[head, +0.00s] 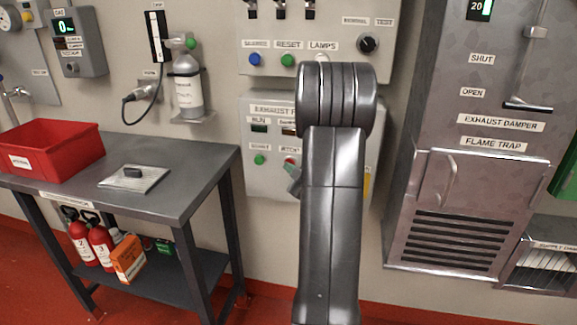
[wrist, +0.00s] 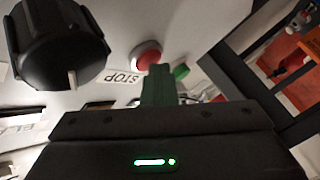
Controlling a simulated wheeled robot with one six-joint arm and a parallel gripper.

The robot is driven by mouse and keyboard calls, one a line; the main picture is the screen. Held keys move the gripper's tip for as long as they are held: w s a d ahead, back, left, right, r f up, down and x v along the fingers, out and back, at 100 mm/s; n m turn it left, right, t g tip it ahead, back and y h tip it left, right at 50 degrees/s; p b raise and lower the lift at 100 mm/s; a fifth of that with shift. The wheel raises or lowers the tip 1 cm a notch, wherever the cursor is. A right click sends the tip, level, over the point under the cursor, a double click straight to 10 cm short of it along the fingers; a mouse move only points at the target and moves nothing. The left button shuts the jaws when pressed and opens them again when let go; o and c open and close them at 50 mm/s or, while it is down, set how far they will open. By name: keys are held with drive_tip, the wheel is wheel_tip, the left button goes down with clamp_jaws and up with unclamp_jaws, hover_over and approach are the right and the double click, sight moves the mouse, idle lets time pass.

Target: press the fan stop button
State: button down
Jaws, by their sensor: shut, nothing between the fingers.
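The red stop button (head: 290,161) sits on the exhaust fan panel (head: 270,186) on the wall, partly hidden by my arm in the head view. In the wrist view the red button (wrist: 148,55) shows beside an upside-down STOP label (wrist: 122,76).
A black knob (wrist: 58,45) stands out from the panel near the gripper. Above is a panel with a blue button (head: 254,59) and a green reset button (head: 288,60). A workbench (head: 190,180) with a red bin (head: 50,150) stands left; the flame trap cabinet (head: 470,205) is right.

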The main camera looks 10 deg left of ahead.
drive_tip(key=shift+s, duration=0.15)
drive_tip(key=shift+s+b, duration=0.65)
drive_tip(key=shift+s, duration=0.3)
drive_tip(key=s+b, duration=0.2)
drive_tip(key=s, duration=0.3)
drive_tip(key=shift+a, duration=0.1)
idle(0.5)
